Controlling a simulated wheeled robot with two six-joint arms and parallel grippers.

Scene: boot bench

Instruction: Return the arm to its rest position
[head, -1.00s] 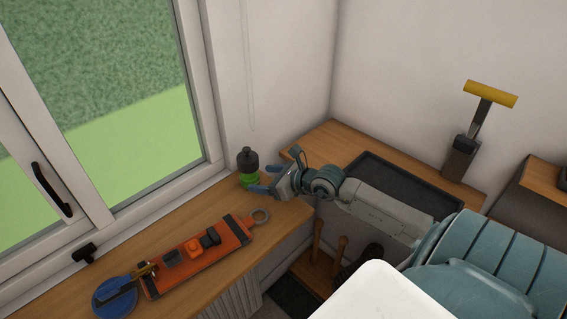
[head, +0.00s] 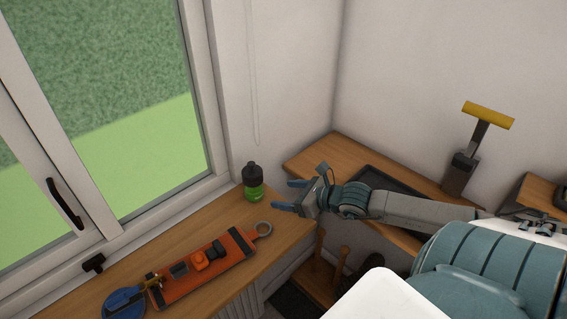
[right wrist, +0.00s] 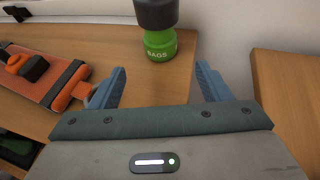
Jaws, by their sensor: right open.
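My right gripper (head: 282,196) is open and empty above the corner end of the wooden bench, its blue fingers pointing left. In the right wrist view its fingers (right wrist: 160,88) stand apart with nothing between them. A green bottle with a black top (head: 253,183) stands upright on the bench by the wall, just beyond the fingertips. It also shows in the right wrist view (right wrist: 160,42), where its green part reads "BAGS". A clear gap lies between it and the fingers. My left gripper is not in view.
An orange board (head: 215,268) with small blocks and a ring end lies on the bench (head: 190,225), beside a blue round item (head: 124,302). A dark tray (head: 375,178) lies on the right bench top, near a yellow-handled tool (head: 480,140). The window handle (head: 65,203) is at left.

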